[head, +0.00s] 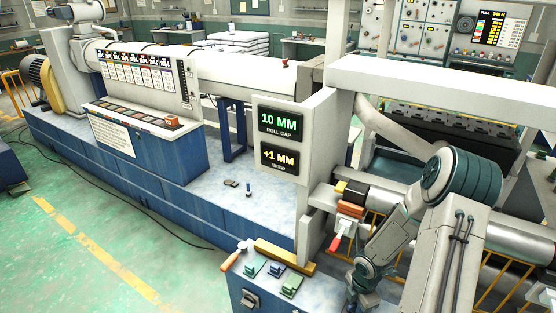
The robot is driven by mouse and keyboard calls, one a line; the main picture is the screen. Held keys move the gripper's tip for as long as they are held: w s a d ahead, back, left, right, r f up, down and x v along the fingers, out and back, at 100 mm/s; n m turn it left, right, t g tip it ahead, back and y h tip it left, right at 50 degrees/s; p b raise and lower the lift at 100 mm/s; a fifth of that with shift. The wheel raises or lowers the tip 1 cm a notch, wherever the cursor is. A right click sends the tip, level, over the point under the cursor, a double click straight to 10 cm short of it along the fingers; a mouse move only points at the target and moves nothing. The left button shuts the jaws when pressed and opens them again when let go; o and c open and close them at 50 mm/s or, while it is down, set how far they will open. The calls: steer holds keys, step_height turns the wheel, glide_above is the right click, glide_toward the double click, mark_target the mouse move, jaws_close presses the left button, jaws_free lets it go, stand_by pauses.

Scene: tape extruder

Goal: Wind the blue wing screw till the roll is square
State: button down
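The upper sign (280,122) reads 10 MM, roll gap. The lower sign (279,159) reads +1 MM, and its small caption looks like skew. A pale roll (520,240) runs across the right side, partly behind my arm. Beside the frame post, at the roll's left end, is a yellow and black block with an orange-brown part (351,209) and a red-tipped handle (335,243) below it. I cannot pick out a blue wing screw. My arm reaches down at the lower right; my wrist meets the bottom edge and my gripper's fingers do not show.
A blue cabinet (262,300) at the bottom carries several small green-blue pieces, a yellow bar (285,257) and an orange-handled tool (232,258). The grey frame post (318,150) stands left of my arm. Yellow railings lie below the roll.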

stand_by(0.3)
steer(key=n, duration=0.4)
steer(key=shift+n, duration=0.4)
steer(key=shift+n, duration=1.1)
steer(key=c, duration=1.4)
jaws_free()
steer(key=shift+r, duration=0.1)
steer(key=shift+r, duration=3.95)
